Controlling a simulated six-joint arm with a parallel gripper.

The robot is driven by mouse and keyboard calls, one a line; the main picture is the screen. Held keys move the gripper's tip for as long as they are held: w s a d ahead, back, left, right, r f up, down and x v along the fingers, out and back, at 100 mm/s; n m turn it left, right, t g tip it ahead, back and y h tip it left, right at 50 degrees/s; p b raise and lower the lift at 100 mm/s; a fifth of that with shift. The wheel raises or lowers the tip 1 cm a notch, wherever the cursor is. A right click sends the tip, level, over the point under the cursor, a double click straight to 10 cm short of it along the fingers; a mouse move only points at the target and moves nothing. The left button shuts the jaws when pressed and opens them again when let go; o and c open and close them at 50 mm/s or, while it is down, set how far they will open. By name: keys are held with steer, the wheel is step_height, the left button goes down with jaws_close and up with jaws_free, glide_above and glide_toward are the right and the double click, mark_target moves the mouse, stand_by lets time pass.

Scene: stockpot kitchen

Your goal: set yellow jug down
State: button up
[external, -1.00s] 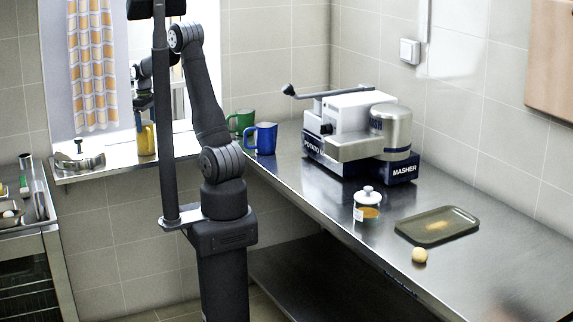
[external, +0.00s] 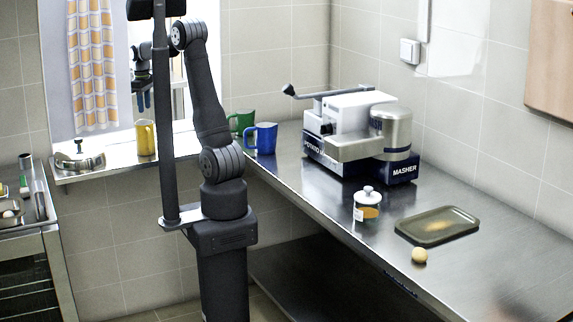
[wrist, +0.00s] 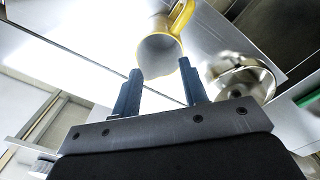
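The yellow jug (external: 146,138) stands upright on the window sill (external: 112,168) in the external view. In the wrist view the yellow jug (wrist: 160,47) lies just beyond my fingertips, with its grey opening facing the camera and its handle at the upper right. My gripper (external: 143,100) is above the jug in the external view and clear of it. In the wrist view my gripper (wrist: 160,72) has its two blue fingers spread apart with nothing between them.
A green mug (external: 241,122) and a blue mug (external: 262,138) stand to the right. A curtain (external: 92,65) hangs close to the left. A masher machine (external: 360,135) occupies the steel counter.

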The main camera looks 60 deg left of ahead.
steer(key=s+d+r+n+t+y, duration=0.15)
steer(key=s+d+n+t, duration=0.25)
steer(key=s+d+n, duration=0.55)
steer(key=n, duration=0.2)
glide_toward(151, 147)
step_height(151, 147, down, 2)
steer(key=w+a, duration=0.1)
steer(key=a, duration=0.1)
steer(key=shift+m+h, duration=0.25)
steer(key=shift+w+d+x, duration=0.1)
steer(key=shift+x, duration=1.35)
steer(key=shift+w+d+x, duration=0.15)
steer(key=shift+x, duration=1.3)
steer(key=shift+c, duration=0.2)
steer(key=shift+r, duration=0.1)
jaws_close()
